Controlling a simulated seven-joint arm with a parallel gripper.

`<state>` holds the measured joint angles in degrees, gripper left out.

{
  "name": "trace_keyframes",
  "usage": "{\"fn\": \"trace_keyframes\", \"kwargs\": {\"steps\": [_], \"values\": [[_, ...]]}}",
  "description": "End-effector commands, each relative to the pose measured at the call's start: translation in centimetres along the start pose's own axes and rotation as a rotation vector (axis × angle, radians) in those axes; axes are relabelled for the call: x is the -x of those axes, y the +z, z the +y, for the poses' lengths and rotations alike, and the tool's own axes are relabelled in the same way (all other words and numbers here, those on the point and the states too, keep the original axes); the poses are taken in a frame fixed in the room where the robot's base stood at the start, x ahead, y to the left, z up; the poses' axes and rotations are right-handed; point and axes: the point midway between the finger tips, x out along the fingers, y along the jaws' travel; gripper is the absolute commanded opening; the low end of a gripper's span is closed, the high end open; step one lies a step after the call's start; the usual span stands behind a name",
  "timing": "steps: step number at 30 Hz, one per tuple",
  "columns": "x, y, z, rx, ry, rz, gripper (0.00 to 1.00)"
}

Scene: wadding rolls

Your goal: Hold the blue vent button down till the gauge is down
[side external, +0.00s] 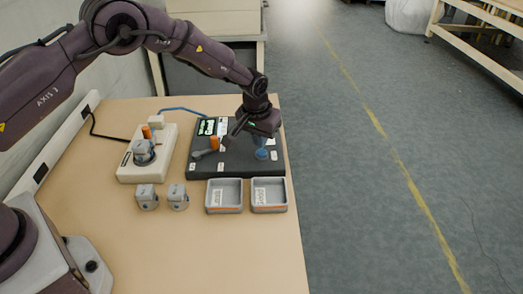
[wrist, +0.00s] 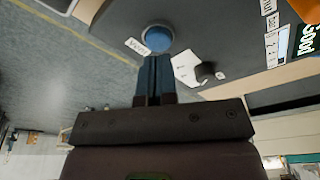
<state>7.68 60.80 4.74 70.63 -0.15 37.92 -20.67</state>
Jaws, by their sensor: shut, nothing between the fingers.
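The blue vent button (side external: 261,154) sits at the right of a dark test panel (side external: 225,166). It also shows in the wrist view (wrist: 157,38), beside a "Vent" label. My gripper (side external: 262,143) points down over the button, its blue fingers shut together and empty. In the wrist view the fingertips (wrist: 155,60) appear just by the button's edge; I cannot tell whether they touch it. A lit green display (side external: 207,127) is at the panel's back left. It shows partly at the right edge of the wrist view (wrist: 306,38); no gauge level is readable.
An orange part (side external: 214,143) and a dark-handled lever (side external: 204,154) are on the panel. A cream fixture (side external: 130,170) holding a grey canister (side external: 144,153) stands left. Two grey canisters (side external: 147,197) (side external: 178,197) and two labelled trays (side external: 224,210) (side external: 269,209) are in front.

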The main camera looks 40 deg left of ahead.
Motion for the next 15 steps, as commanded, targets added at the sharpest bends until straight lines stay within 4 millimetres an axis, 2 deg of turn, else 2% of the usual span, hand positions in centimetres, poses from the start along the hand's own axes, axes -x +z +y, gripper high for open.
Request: {"fn": "trace_keyframes", "kwargs": {"steps": [15], "values": [[-0.81,0.16,0.0,0.0,0.0,0.0,0.0]]}}
